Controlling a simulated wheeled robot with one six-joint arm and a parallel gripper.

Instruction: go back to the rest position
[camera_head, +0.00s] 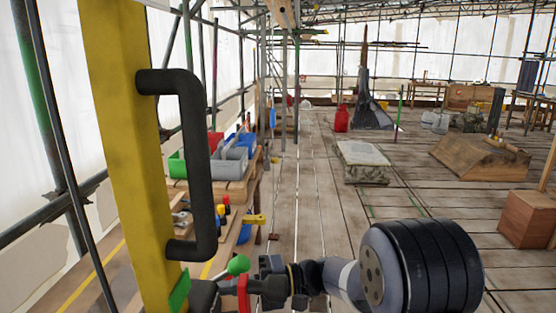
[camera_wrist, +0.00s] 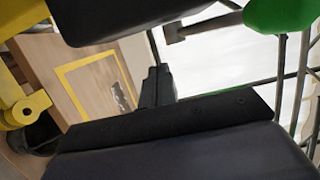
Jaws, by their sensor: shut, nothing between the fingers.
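My gripper (camera_wrist: 157,86) shows in the wrist view as two dark fingers close together, shut and with nothing seen between them. In the head view my arm reaches in from the lower right, and my gripper (camera_head: 256,285) is at the bottom middle, partly hidden among small parts. A green ball knob (camera_head: 237,265) and a red part (camera_head: 243,292) are close to it. The green knob (camera_wrist: 285,14) also shows at the top right of the wrist view, apart from the fingers.
A yellow post (camera_head: 125,120) with a black handle (camera_head: 200,150) stands close at left. Behind it is a wooden bench with grey bins (camera_head: 230,165) and a green bin (camera_head: 178,164). A stone block (camera_head: 363,160) lies farther off. The plank floor between is largely clear.

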